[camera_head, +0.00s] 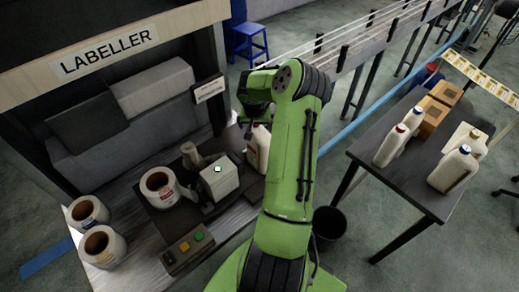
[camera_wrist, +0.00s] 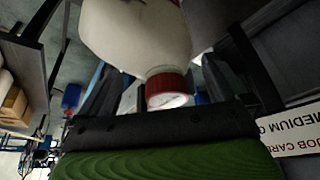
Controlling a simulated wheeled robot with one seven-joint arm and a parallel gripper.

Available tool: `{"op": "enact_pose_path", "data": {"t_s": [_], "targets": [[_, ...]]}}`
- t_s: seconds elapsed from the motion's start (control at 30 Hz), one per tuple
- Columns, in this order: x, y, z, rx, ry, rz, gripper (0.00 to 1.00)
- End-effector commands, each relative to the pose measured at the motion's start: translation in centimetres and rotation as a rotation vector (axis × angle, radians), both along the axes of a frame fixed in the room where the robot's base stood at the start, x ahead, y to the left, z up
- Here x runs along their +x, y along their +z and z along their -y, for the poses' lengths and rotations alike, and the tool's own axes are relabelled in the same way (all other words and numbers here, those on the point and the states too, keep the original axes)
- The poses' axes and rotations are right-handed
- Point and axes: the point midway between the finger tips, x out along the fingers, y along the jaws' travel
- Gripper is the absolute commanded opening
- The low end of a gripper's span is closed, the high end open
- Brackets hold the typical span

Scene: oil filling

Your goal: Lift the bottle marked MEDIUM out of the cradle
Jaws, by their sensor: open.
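A white bottle (camera_head: 258,150) stands at the right end of the labeller bench in the head view, partly hidden by my arm. In the wrist view the white bottle (camera_wrist: 135,35) has a red cap (camera_wrist: 168,88) and fills the upper middle. My gripper (camera_wrist: 155,80) is open, with one dark finger on each side of the cap and neck; I cannot tell whether either touches. In the head view my gripper (camera_head: 251,127) is at the bottle's top. The cradle under the bottle is not clearly visible, and I cannot read a marking on the bottle.
A card (camera_wrist: 295,135) reading "JOB CARD" and "MEDIUM" is at right in the wrist view. The labeller's grey-white block (camera_head: 220,180) and a label roll (camera_head: 159,187) stand left of the bottle. A dark table (camera_head: 400,195) with several bottles and boxes is at right.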

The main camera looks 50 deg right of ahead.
Motion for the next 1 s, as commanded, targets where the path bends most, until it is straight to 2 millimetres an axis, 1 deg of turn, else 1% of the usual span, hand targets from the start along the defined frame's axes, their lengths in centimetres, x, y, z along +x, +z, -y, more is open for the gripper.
{"op": "enact_pose_path", "data": {"t_s": [0.2,0.37,0.8,1.0], "targets": [[0.07,-0.15,0.05,-0.001,0.001,0.000,1.00],[0.07,-0.15,0.05,-0.001,0.001,0.000,0.76],[-0.01,-0.27,-0.05,0.002,0.001,-0.002,0.08],[0.04,-0.20,-0.05,0.002,0.001,-0.001,0.07]]}}
